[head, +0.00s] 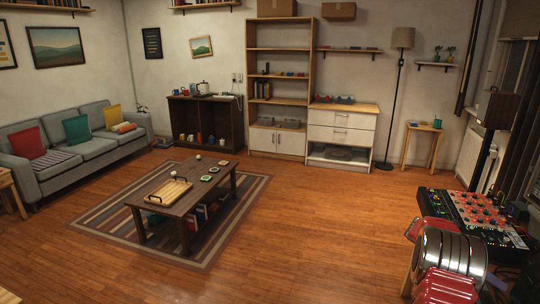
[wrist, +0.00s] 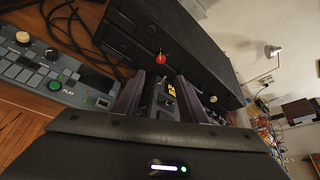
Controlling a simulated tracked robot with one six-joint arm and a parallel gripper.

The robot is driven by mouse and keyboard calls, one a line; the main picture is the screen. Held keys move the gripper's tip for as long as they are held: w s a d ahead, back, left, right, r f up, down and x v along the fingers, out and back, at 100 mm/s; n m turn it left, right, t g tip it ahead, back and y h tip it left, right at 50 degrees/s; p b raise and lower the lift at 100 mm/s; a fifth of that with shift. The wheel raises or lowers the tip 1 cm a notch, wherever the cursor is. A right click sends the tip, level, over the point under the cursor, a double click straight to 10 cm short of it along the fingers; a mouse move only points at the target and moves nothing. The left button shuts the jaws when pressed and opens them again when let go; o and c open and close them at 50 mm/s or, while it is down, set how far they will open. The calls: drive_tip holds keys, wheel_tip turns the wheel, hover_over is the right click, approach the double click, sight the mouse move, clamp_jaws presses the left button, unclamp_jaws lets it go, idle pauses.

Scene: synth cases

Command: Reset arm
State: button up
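My gripper (wrist: 160,82) shows in the wrist view, its two dark fingers standing apart. Between them I see a dark surface with a small yellow mark, and nothing is clearly held. A long black box (wrist: 190,45) with a red knob (wrist: 160,58) lies just beyond the fingertips; I cannot tell whether they touch it. In the head view, a red and silver part of my arm (head: 452,255) shows at the lower right. The gripper itself cannot be made out there.
A mixer with red knobs (head: 478,212) sits close to my arm at the right. A grey keypad device (wrist: 50,72) and black cables lie left of the gripper. The wooden floor (head: 320,220) is clear between the coffee table (head: 180,200) and my arm.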

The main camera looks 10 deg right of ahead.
drive_tip(key=w+a+r+m+t+y, duration=0.1)
drive_tip(key=a+r+m+t, duration=0.2)
drive_tip(key=a+r, duration=0.5)
drive_tip(key=a+r+m+t+y, duration=0.2)
drive_tip(key=a+r+m, duration=0.1)
drive_tip(key=a, duration=0.9)
drive_tip(key=w+a+r+m+t+y, duration=0.1)
drive_tip(key=a+r+m+t, duration=0.15)
drive_tip(key=a+r, duration=0.6)
drive_tip(key=s+a+m+t+y, duration=0.2)
drive_tip(key=s+a, duration=0.3)
drive_tip(key=a, duration=0.5)
drive_tip(key=s+a+f+m+t+y, duration=0.1)
drive_tip(key=s+a, duration=0.4)
drive_tip(key=a, duration=0.6)
drive_tip(key=s+a+f+m+t+y, duration=0.1)
drive_tip(key=s+a+m+t+y, duration=0.2)
drive_tip(key=a, duration=0.7)
drive_tip(key=s+m+t, duration=0.1)
drive_tip(key=s+m, duration=0.1)
drive_tip(key=s, duration=0.1)
drive_tip(key=shift+a+f+m, duration=0.15)
drive_tip(key=shift+a+m, duration=0.1)
drive_tip(key=shift+m, duration=0.1)
drive_tip(key=shift+s, duration=0.1)
drive_tip(key=shift+c, duration=0.9)
